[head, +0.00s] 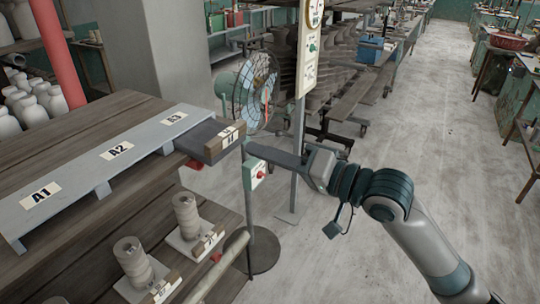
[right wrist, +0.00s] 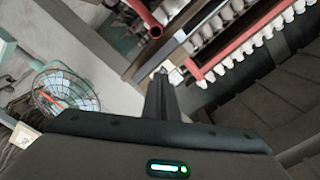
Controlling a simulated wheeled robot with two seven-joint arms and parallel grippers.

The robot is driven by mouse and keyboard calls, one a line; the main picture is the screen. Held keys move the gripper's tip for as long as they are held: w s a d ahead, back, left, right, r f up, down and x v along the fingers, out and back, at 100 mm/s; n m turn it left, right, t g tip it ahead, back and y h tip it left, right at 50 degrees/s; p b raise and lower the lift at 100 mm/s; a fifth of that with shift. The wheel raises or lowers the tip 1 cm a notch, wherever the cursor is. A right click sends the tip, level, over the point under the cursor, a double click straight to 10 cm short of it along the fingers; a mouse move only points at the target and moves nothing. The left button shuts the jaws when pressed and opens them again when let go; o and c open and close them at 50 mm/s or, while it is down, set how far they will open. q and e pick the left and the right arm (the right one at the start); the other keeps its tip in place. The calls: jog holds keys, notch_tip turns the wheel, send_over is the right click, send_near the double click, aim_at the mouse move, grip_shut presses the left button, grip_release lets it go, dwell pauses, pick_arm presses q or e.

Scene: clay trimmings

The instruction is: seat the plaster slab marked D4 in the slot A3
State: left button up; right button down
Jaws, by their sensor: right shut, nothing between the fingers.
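A grey rack with bays labelled A1, A2 and A3 (head: 120,157) stands on the wooden table; slot A3 (head: 172,148) is at its far right end. A dark slab (head: 200,136) with a wooden end block (head: 213,151) lies at A3 and sticks out past the rack and table edge. Its label is tilted and too small to read, so I cannot confirm D4. My right gripper (head: 250,149) is shut and empty, its tip close to the block's outer end; contact cannot be told. In the right wrist view its fingers (right wrist: 161,88) are together. My left gripper is not in view.
White slabs with coiled clay stacks (head: 187,215) (head: 131,261) sit on the lower shelf. A post with a red-button box (head: 256,173), a sign pole (head: 298,150) and a fan (head: 256,92) stand beyond. The floor at right is clear.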

aim_at(231, 141)
jog(key=shift+b+x, duration=0.4)
jog(key=shift+x, duration=1.55)
jog(key=shift+p+x, duration=1.2)
jog(key=shift+x, duration=2.55)
jog(key=shift+d, duration=0.1)
jog(key=shift+s+d+r+p, duration=0.1)
jog(key=shift+s+d+p, duration=0.3)
jog(key=shift+p, duration=0.15)
jog(key=shift+p+v, duration=0.45)
jog(key=shift+v, duration=0.5)
